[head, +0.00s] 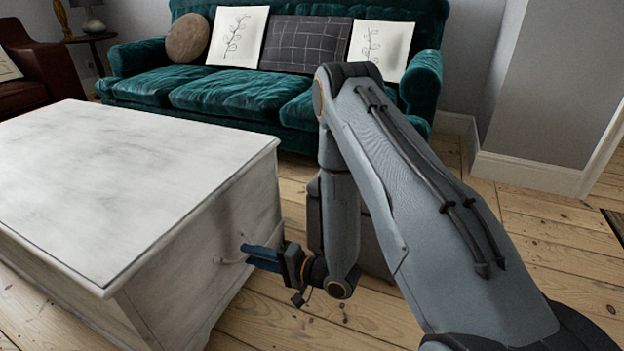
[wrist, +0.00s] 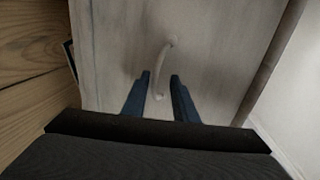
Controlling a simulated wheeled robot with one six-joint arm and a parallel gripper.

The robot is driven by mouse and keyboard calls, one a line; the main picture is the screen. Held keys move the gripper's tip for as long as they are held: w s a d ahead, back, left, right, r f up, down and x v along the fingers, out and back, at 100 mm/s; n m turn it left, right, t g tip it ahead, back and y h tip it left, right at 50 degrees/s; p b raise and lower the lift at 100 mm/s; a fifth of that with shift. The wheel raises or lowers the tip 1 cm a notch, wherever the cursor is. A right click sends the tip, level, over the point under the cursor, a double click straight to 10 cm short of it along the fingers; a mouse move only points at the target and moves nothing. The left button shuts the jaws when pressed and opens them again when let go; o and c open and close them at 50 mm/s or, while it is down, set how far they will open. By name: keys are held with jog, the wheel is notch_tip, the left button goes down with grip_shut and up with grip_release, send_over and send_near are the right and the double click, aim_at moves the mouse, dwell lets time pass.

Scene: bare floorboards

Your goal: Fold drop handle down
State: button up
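The white-washed wooden chest (head: 110,185) stands at the left in the head view, its side panel (head: 205,260) facing my gripper. A pale curved drop handle (head: 230,259) sits on that panel. In the wrist view the handle (wrist: 165,62) runs from the panel toward the space between my fingers. My gripper (head: 247,254) is at the panel beside the handle. In the wrist view my gripper (wrist: 160,78) is open, with one blue finger on each side of the handle's near end and visible gaps. Whether the handle is raised or hanging is hard to tell.
A green velvet sofa (head: 240,90) with cushions stands behind the chest. A brown leather chair (head: 40,75) is at the far left. Bare floorboards (head: 540,225) lie clear to the right, up to a grey wall (head: 550,85).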

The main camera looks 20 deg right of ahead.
jog(key=r+p+v, duration=0.1)
jog(key=p+v, duration=0.1)
jog(key=v, duration=0.4)
jog(key=d+r+n+g+h+p, duration=0.1)
jog(key=d+r+n+h+p, duration=0.1)
jog(key=d+r+h+p, duration=0.3)
jog(key=d+r+n+g+h+p, duration=0.1)
jog(key=d+r+n+h+p, duration=0.2)
jog(key=r+p, duration=0.9)
jog(key=shift+w+d+r+g+h, duration=0.25)
jog(key=shift+d+r+h, duration=0.9)
jog(key=shift+r, duration=1.15)
jog(key=shift+d+y, duration=0.2)
jog(key=shift+y, duration=0.05)
